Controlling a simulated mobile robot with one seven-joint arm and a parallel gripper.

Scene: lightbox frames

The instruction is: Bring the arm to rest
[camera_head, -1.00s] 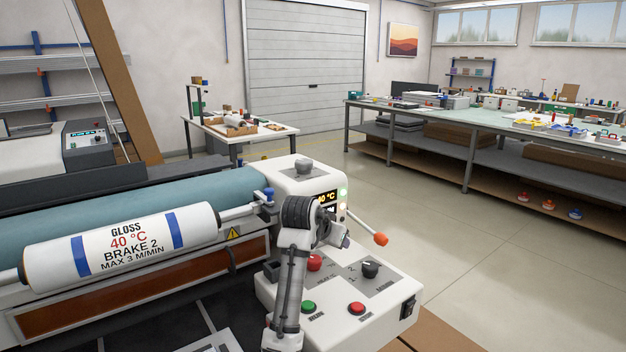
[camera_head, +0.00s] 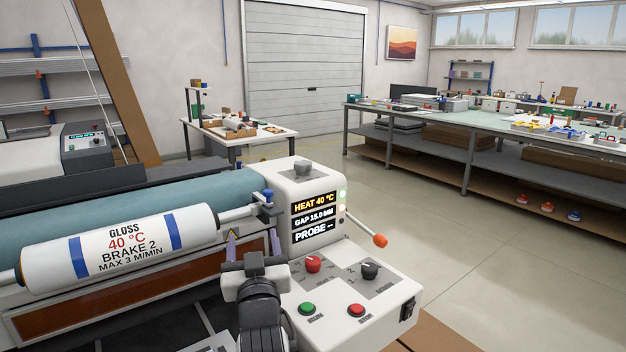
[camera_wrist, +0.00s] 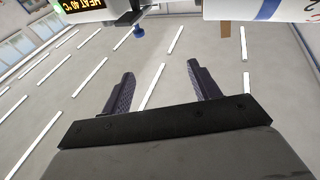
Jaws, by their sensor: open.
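My gripper (camera_wrist: 160,80) shows in the wrist view with its two dark ridged fingers apart and nothing between them. In the head view my gripper (camera_head: 253,243) is low in the middle, in front of the laminator (camera_head: 318,178) and left of its control panel (camera_head: 335,290). My arm hides part of the machine's front and the panel's left edge. The display (camera_head: 314,218) reads HEAT 40 °C, GAP 15.0 MM and PROBE with dashes. The white roll (camera_head: 125,245) is labelled GLOSS 40 °C, BRAKE 2, MAX 3 M/MIN.
The panel carries a red knob (camera_head: 313,264), a black knob (camera_head: 370,270), a green button (camera_head: 306,308) and a red button (camera_head: 356,310). An orange-tipped lever (camera_head: 379,240) sticks out right. A long workbench (camera_head: 480,125) stands at the back right. The floor (camera_head: 460,240) between is clear.

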